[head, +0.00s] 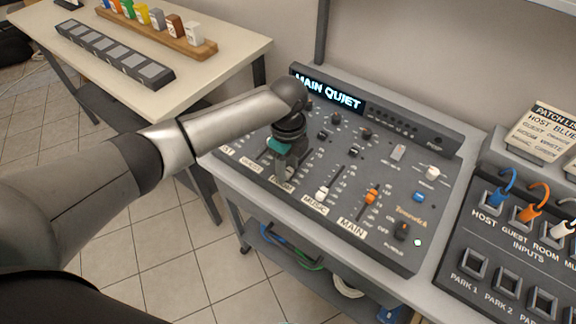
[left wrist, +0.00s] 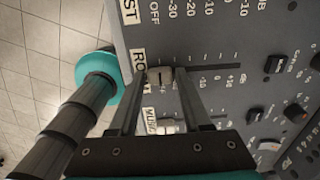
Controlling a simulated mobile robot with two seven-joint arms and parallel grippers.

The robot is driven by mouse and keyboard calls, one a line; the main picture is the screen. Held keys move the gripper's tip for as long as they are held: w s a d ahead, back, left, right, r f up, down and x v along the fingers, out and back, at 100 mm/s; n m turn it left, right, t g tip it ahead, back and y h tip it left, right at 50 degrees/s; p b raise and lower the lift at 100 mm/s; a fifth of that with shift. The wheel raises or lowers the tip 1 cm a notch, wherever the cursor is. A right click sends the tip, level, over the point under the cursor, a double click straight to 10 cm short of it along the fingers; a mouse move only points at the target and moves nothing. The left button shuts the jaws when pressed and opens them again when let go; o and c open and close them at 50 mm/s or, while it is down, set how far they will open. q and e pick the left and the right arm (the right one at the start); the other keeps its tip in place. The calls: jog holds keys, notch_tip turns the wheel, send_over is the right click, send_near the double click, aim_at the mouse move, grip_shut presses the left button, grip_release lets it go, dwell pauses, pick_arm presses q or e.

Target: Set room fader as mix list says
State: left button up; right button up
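The dark mixing desk (head: 330,200) has labelled faders, and its display (head: 328,90) reads "MAIN QUIET". My left gripper (head: 285,172) points down at the ROOM fader and hides its cap in the head view. My right gripper is not in view. I see no mix list.
The music fader (head: 321,194) and orange main fader (head: 371,195) are to the right. An inputs panel (head: 490,243) with plugged cables and a patch list card (head: 545,128) stand at the right. A side table (head: 215,66) holds a peg rack.

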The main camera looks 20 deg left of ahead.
pick_arm(q)
grip_shut()
dwell(1.0)
